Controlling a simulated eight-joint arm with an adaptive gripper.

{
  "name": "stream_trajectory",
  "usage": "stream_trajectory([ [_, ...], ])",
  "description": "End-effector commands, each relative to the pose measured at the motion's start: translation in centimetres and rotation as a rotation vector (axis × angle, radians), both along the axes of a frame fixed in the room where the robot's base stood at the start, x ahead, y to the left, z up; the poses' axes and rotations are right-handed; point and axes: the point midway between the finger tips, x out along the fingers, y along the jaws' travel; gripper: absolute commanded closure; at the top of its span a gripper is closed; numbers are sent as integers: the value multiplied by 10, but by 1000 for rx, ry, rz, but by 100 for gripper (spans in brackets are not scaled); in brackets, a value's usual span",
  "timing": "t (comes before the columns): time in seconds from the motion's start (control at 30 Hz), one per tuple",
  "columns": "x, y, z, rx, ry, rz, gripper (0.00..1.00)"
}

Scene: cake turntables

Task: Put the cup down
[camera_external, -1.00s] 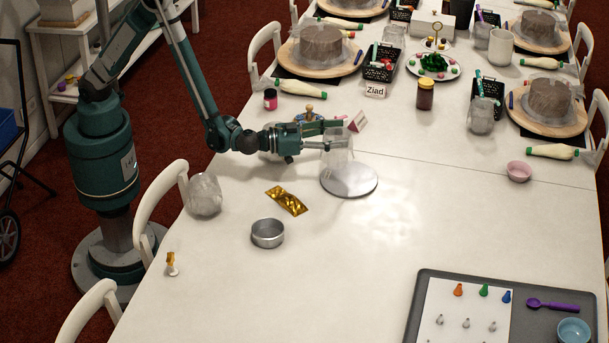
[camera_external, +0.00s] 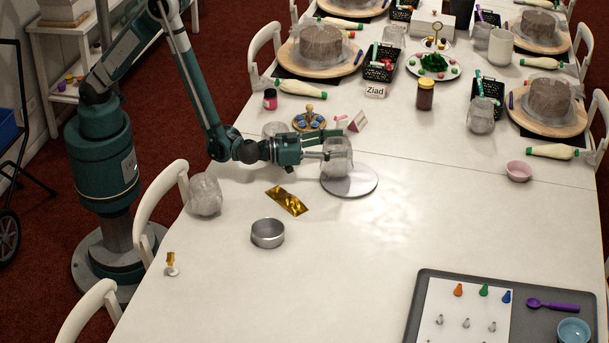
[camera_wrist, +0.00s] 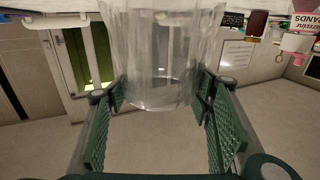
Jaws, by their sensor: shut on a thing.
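A clear, see-through cup (camera_external: 338,160) stands upright in the grasp of my gripper (camera_external: 328,156) in the external view. The gripper reaches in level from the left and is shut on the cup's sides. The cup is over the back-left part of a round grey disc (camera_external: 352,187) on the white table. I cannot tell whether its bottom touches the disc. In the wrist view the cup (camera_wrist: 160,55) sits between the two green ridged finger pads (camera_wrist: 160,98).
A gold packet (camera_external: 287,200), a round metal tin (camera_external: 268,233) and a crumpled clear bag (camera_external: 205,195) lie left and in front. A small round stand (camera_external: 309,121) and pink-white cards (camera_external: 352,122) are behind. The table right of the disc is clear.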

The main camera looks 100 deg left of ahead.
Motion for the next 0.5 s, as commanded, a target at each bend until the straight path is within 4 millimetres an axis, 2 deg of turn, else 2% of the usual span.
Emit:
stream_trajectory([
  [0.33, 0, 0, -3, 0, 0, 0, 73],
  [0.37, 0, 0, -3, 0, 0, 0, 46],
  [0.43, 0, 0, -3, 0, 0, 0, 36],
  [0.5, 0, 0, -2, 0, 0, 0, 33],
])
